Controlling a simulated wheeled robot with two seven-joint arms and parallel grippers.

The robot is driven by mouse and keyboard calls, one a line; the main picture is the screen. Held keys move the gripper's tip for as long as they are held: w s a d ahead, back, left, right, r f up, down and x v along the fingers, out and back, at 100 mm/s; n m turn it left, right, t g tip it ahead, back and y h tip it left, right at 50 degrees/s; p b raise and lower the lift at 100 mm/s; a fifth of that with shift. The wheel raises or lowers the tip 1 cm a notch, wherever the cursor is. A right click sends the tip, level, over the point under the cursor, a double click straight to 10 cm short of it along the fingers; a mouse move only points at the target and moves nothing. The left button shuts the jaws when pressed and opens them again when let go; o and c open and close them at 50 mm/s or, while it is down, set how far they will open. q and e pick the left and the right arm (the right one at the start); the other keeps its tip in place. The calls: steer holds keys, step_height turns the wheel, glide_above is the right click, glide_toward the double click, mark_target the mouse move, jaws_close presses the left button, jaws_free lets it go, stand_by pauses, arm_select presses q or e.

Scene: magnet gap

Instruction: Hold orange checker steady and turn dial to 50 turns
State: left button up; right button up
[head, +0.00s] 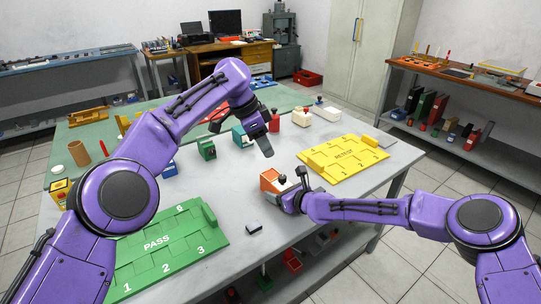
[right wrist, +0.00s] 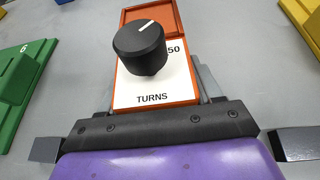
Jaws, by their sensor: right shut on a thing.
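The orange checker (head: 270,181) stands on the grey table in the head view. The right wrist view shows its orange case (right wrist: 190,30), a white face marked TURNS and 50, and a black dial (right wrist: 140,48). The dial's white line points up and right; the knob hides part of the face. My right gripper (head: 292,188) is shut on the checker, with grey fingers along its sides in the right wrist view (right wrist: 157,88). My left gripper (head: 268,138) hangs above the table, beyond the checker and apart from it. Its finger gap is unclear.
A green PASS tray (head: 180,250) lies at the near left, a yellow RETEST tray (head: 345,157) at the right. A small dark block (head: 254,229) lies near the front edge. Green (head: 207,149) and white (head: 301,117) devices stand farther back.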

stand_by(0.3)
steer(key=o, duration=1.3)
